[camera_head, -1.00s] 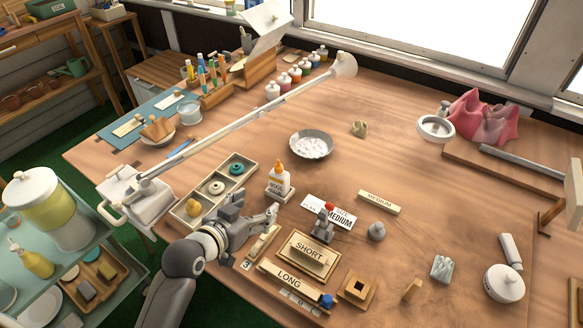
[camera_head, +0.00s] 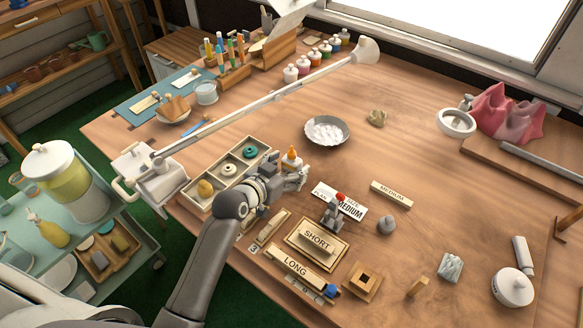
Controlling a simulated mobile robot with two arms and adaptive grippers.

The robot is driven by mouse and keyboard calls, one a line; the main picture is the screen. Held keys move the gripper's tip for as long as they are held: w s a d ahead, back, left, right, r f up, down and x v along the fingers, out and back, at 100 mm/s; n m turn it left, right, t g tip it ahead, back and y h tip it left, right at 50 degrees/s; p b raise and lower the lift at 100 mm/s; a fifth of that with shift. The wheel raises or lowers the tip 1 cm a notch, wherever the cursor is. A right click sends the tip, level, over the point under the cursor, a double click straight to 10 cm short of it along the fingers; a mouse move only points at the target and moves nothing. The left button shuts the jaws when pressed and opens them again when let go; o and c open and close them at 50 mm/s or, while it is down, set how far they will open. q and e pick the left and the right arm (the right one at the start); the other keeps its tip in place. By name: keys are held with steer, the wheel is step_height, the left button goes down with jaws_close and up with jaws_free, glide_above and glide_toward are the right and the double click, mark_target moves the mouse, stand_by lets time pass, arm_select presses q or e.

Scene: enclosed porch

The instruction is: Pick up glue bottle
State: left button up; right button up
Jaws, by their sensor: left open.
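The glue bottle (camera_head: 291,160) is white with an orange tip and stands upright on the wooden table. In the head view only its upper part shows; its lower body is hidden behind my left gripper. My left gripper (camera_head: 298,178) is open and sits low, just in front of the bottle. I cannot tell whether the fingers touch the bottle or are around it. My right gripper is not in view.
A long lamp arm (camera_head: 270,98) crosses above. Label cards and a SHORT block (camera_head: 317,243) lie in front. The table's middle right is fairly clear.

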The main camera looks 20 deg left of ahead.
arm_select(q)
steer(key=shift+x, duration=1.25)
steer(key=c, duration=1.2)
